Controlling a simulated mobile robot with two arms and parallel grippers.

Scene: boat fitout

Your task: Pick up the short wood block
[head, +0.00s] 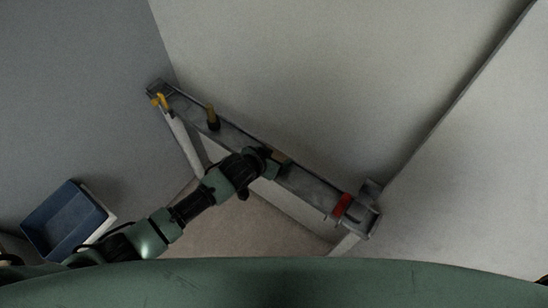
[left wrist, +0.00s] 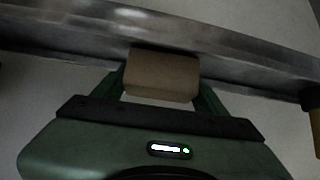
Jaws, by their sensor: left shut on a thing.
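The short wood block (left wrist: 162,75) is a plain brown block. In the left wrist view it sits between the two fingers of my left gripper (left wrist: 160,88), which is shut on it, at the front edge of a grey bench. In the head view my left gripper (head: 271,165) reaches the middle of the bench, and a small brownish part of the block (head: 281,156) shows beside it. The gripper hides the rest of the block there. I cannot tell whether the block still touches the bench. My right gripper is in neither view.
The narrow grey bench (head: 317,186) stands along the wall. A yellow-handled tool (head: 212,118) stands on it, a yellow clamp (head: 161,101) is at its left end, and a red item (head: 343,205) is near its right end. A blue bin (head: 66,217) is at the left.

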